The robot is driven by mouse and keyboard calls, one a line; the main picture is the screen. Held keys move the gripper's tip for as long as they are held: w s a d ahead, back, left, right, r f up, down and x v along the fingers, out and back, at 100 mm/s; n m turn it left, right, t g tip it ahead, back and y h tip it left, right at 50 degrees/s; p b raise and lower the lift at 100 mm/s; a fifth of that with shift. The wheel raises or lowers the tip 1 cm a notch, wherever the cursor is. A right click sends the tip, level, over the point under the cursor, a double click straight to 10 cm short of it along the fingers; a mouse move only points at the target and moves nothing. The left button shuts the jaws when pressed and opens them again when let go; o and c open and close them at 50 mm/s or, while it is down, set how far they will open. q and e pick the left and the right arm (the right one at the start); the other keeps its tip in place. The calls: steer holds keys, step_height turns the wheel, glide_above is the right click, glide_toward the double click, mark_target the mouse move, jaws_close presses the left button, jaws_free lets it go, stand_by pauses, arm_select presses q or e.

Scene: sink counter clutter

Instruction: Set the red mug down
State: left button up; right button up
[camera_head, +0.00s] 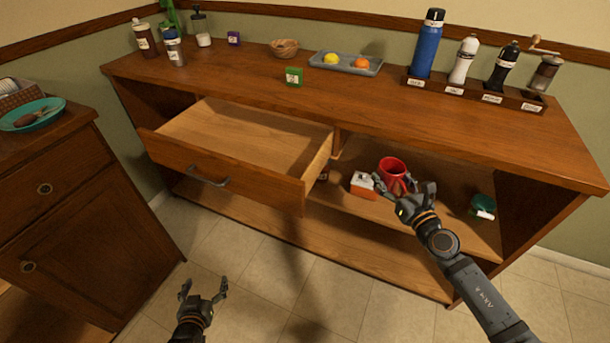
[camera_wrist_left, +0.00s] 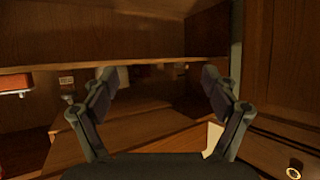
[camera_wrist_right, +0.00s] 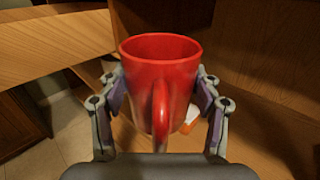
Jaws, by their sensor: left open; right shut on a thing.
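The red mug (camera_head: 392,169) is upright at the open shelf under the counter, right of the open drawer. My right gripper (camera_head: 404,197) is shut on it. In the right wrist view the red mug (camera_wrist_right: 160,85) sits between the two fingers, with its handle facing the camera. Whether its base touches the shelf (camera_head: 455,222) is hidden. My left gripper (camera_head: 205,287) is open and empty, low in front of the cabinet above the tiled floor. In the left wrist view its fingers (camera_wrist_left: 160,85) are spread apart with nothing between them.
An orange and white box (camera_head: 363,185) stands just left of the mug. A green and white item (camera_head: 483,206) lies at the shelf's right. The drawer (camera_head: 225,185) is pulled out and empty. The countertop (camera_head: 400,100) carries bottles, a tray and a rack along its back.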

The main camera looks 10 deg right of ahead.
arm_select(q)
step_height(320, 180, up, 15)
steer(key=w+d+t+h+b, duration=0.1)
steer(key=d+t+b, duration=0.1)
steer(key=t+b, duration=0.5)
steer(key=b, duration=0.6)
steer(key=shift+w+d+b, duration=0.3)
steer(key=shift+w+d, duration=0.05)
arm_select(e)
steer(key=w+d+f, duration=0.3)
steer(key=d+f, duration=0.4)
steer(key=f, duration=0.1)
steer(key=shift+w+n+y, duration=0.25)
steer(key=shift+n+y, duration=0.05)
arm_select(q)
steer(key=shift+r, duration=0.15)
